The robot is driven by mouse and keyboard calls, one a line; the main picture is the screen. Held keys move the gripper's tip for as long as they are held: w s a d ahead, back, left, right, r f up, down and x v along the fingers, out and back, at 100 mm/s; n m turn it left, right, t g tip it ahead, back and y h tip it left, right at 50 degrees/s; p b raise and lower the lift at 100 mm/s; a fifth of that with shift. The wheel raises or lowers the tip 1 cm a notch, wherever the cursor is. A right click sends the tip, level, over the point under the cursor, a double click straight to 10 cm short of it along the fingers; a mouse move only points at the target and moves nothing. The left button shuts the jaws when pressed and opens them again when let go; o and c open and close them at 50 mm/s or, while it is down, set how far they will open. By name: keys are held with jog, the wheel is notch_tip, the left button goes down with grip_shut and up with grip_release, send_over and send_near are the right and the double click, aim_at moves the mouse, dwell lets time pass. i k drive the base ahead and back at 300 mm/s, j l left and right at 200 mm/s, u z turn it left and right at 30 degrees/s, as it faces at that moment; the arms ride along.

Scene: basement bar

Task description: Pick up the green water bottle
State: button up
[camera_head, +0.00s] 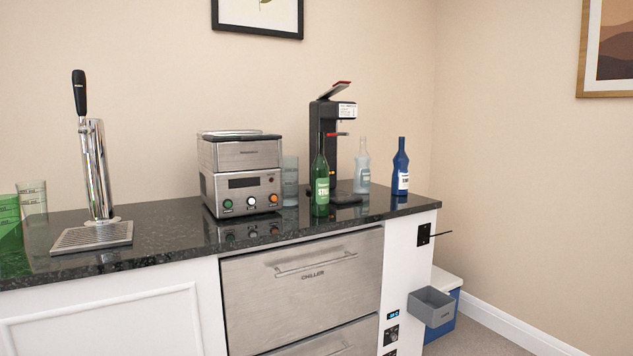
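The green water bottle (320,183) stands upright on the dark stone counter (185,233), close to its front edge and above the chiller drawers. It has a pale label and a thin neck. A black bottle-opener-like machine with a red-tipped lever stands close behind it. My gripper is not in view.
A clear bottle (362,170) and a blue bottle (401,170) stand to its right, and a steel appliance (240,175) with a clear glass (290,181) to its left. A beer tap (97,170) and glasses (33,202) are further left. A grey bin (431,306) juts from the cabinet's right side.

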aim_at(319, 168)
jog(key=i+l+u, duration=0.45)
jog(key=i+l, duration=0.2)
jog(key=i+l+u, duration=0.5)
jog(key=i+l, duration=0.25)
jog(key=l, duration=0.15)
